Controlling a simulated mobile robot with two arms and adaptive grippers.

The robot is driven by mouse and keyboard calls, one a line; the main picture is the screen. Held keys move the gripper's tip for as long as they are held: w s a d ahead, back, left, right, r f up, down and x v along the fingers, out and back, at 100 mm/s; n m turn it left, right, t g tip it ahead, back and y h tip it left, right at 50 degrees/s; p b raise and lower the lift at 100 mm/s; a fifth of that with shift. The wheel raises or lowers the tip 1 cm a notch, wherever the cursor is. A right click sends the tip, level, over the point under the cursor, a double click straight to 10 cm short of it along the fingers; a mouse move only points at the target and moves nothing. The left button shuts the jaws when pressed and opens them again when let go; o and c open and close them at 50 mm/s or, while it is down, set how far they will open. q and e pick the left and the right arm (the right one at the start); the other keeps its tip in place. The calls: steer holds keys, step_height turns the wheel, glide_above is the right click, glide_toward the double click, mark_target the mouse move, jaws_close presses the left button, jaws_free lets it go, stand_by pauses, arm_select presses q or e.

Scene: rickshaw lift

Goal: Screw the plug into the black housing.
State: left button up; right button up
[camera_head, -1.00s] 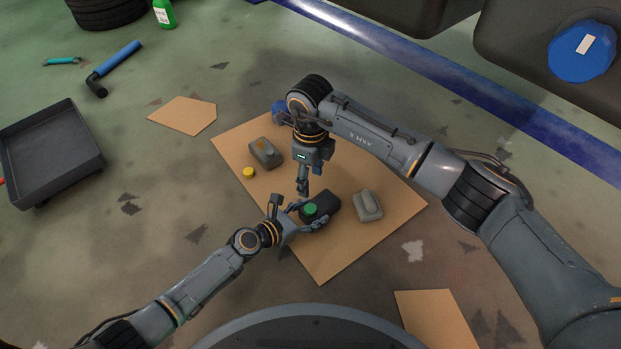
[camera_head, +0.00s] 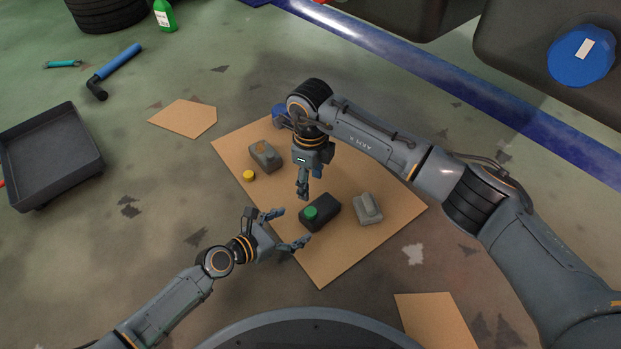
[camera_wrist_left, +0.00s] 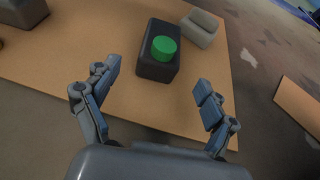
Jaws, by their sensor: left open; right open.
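The black housing (camera_head: 324,213) lies on the cardboard sheet, with a round green plug (camera_head: 310,212) on its top near one end. In the left wrist view the housing (camera_wrist_left: 149,72) is ahead of the fingers, with the green plug (camera_wrist_left: 164,48) on it; how deep the plug sits cannot be told. My left gripper (camera_head: 290,228) is open and empty, just left of and below the housing, apart from it. Its fingers also show in the left wrist view (camera_wrist_left: 159,92). My right gripper (camera_head: 302,194) points down above the sheet, just above-left of the housing in the picture, holding nothing visible.
The cardboard sheet (camera_head: 345,262) also holds a grey block (camera_head: 367,208) right of the housing, another grey block (camera_head: 265,155) and a small yellow cap (camera_head: 249,175). A dark tray (camera_head: 50,150) stands at the left. The floor between tray and sheet is mostly clear.

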arm_select(q)
steer(key=v, duration=0.5)
steer(key=shift+f, duration=0.1)
stand_by(0.4)
